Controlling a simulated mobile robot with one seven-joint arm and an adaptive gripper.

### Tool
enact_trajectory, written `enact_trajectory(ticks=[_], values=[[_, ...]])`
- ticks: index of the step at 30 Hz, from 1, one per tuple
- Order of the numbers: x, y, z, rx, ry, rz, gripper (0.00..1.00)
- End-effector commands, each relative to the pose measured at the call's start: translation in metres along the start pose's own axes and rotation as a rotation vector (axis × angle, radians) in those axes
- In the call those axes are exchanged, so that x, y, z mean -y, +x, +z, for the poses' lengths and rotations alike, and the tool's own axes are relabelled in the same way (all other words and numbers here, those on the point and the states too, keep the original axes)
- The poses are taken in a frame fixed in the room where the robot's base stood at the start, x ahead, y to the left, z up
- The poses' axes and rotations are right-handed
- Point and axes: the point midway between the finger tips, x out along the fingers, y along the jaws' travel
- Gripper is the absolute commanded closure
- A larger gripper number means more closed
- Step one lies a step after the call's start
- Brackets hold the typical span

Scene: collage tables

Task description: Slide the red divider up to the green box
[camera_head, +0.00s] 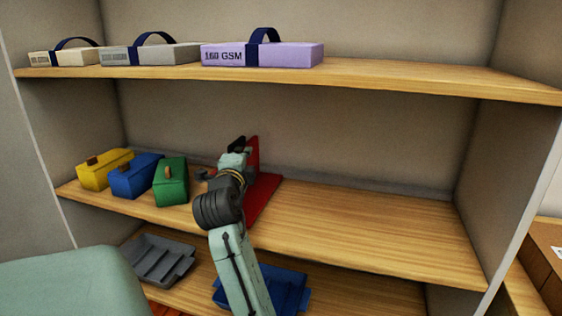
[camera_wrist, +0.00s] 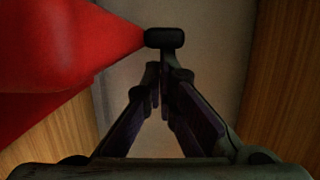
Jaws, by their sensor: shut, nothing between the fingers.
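The red divider (camera_head: 265,192) stands on the middle shelf, with an upright part at the back and a flat base reaching forward. The green box (camera_head: 171,183) stands to its left, with a gap between them. My gripper (camera_head: 238,144) is shut and empty beside the upright part, and my arm hides part of the divider. In the wrist view the closed fingers (camera_wrist: 157,76) have the red divider (camera_wrist: 45,50) close on the left. I cannot tell whether they touch.
A blue box (camera_head: 137,177) and a yellow box (camera_head: 104,170) stand left of the green box. The middle shelf (camera_head: 360,225) is clear on the right. Paper packs, including a purple one (camera_head: 290,55), sit above. A grey tray (camera_head: 157,262) and a blue tray (camera_head: 288,288) lie below.

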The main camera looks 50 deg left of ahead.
Motion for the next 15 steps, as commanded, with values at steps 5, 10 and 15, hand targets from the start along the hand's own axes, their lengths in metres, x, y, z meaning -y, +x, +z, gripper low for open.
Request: enact_trajectory(ticks=[5,10,15], values=[[-0.002,0.011,0.050,0.007,-0.001,0.000,1.00],[-0.001,0.018,0.079,0.005,-0.001,0.000,1.00],[-0.001,0.023,0.093,0.003,0.000,0.000,1.00]])
